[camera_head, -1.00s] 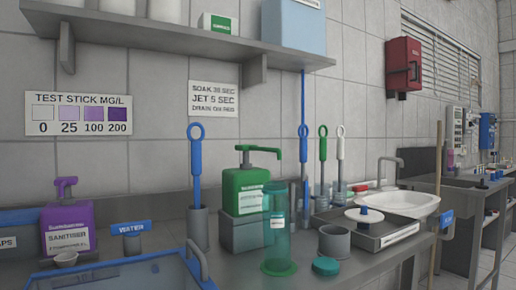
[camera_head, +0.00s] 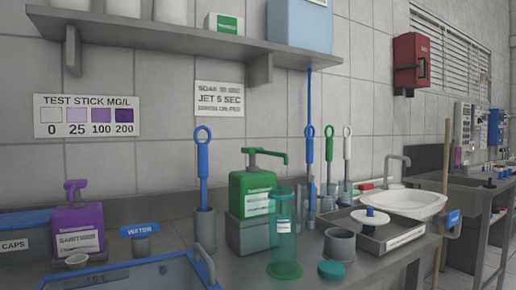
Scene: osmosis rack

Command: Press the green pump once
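The green pump bottle (camera_head: 250,207) stands upright in a grey holder (camera_head: 246,236) on the counter, near the middle of the camera_head view. Its green pump head (camera_head: 265,154) is raised, with the nozzle pointing right. A clear green cylinder (camera_head: 284,235) stands in front of it to the right and hides part of its right side. Neither of my grippers shows in this view.
A purple sanitiser bottle (camera_head: 78,228) and a blue basin (camera_head: 130,274) are at the left. A blue-handled brush (camera_head: 203,170) stands left of the green bottle. A grey cup (camera_head: 339,246), teal lid (camera_head: 331,269) and white sink (camera_head: 404,204) lie right. A shelf (camera_head: 180,34) runs above.

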